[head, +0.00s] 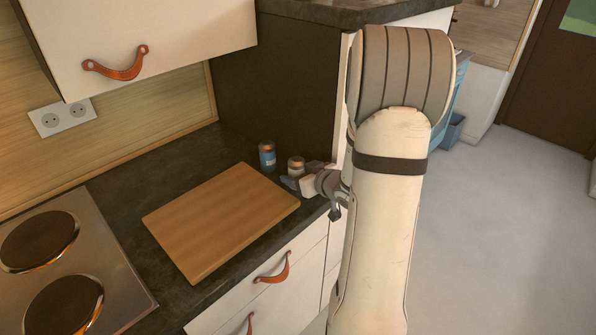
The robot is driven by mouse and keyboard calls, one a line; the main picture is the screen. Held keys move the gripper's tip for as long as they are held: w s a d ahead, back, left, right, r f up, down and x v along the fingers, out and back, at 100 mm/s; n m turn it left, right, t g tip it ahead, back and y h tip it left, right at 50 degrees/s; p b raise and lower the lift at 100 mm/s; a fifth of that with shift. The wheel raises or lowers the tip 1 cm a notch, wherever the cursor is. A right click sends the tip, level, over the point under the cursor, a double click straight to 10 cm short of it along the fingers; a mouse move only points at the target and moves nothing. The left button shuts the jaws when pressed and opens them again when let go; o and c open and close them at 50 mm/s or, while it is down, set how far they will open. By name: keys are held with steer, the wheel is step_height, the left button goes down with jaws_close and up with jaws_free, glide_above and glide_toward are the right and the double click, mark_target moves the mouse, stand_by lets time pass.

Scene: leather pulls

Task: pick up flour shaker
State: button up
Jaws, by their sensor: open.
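Two small shakers stand on the dark counter behind the cutting board. One is a blue shaker (267,156) with a copper-brown top. The other is a pale shaker (296,166) with a brownish top, just right of it. I cannot read any label, so which one holds flour is not clear; the pale one is a likely match. My gripper (296,178) is open at the counter's right end, close in front of the pale shaker. It hides the lower part of that shaker. I cannot tell whether they touch.
A wooden cutting board (220,219) lies left of my gripper. A hob (68,262) is at the lower left. A dark tall panel (275,90) rises behind the shakers. An upper cabinet (150,40) overhangs at the upper left. Drawers with leather pulls (273,268) are below the counter.

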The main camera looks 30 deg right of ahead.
mark_target(293, 171)
steer(key=x, duration=0.3)
steer(key=shift+w+f, duration=0.1)
steer(key=shift+w, duration=0.25)
steer(key=c, duration=1.1)
